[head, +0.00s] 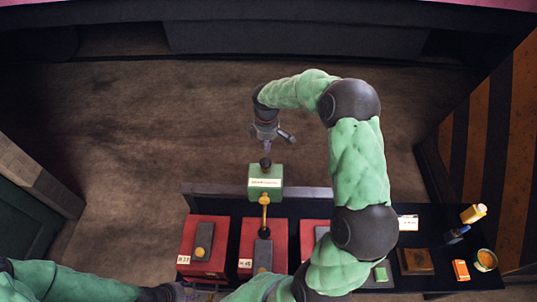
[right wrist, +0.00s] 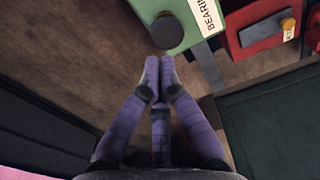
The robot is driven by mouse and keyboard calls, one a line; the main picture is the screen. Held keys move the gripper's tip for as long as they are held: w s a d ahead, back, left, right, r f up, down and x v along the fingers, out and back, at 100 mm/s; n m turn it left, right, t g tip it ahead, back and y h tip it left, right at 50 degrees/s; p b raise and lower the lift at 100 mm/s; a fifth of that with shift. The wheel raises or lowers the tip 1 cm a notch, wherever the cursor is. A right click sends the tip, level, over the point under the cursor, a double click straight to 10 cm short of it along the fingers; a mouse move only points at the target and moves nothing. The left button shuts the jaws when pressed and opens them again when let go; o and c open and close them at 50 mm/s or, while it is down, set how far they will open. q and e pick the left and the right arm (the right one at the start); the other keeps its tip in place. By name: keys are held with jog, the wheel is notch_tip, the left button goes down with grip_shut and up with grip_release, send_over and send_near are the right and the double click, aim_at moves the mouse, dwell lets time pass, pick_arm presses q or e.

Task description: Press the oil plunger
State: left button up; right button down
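A green box (head: 265,190) with a white label stands beyond the row of red boxes, and a dark round plunger knob (head: 265,163) sits on it. My right gripper (head: 267,150) is beside the knob on its far side, fingertips pointing at it. In the right wrist view the fingertips (right wrist: 159,62) are together with nothing between them, a little short of the knob (right wrist: 167,29) on the green box (right wrist: 195,22), whose label begins "BEARIN". Contact with the knob cannot be made out. My left gripper (head: 178,291) is low at the bottom edge, its fingers unclear.
A brass pipe (head: 264,215) runs from the green box towards the red boxes (head: 203,245). On the dark bench at right are a yellow bottle (head: 473,213), a blue item (head: 456,234), an orange box (head: 460,270) and a round tin (head: 485,260). The floor beyond is clear.

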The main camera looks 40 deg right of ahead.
jog(key=r, duration=0.5)
jog(key=shift+w+a+r, duration=0.15)
jog(key=shift+a+r, duration=0.05)
jog(key=shift+r, duration=0.15)
dwell(0.4)
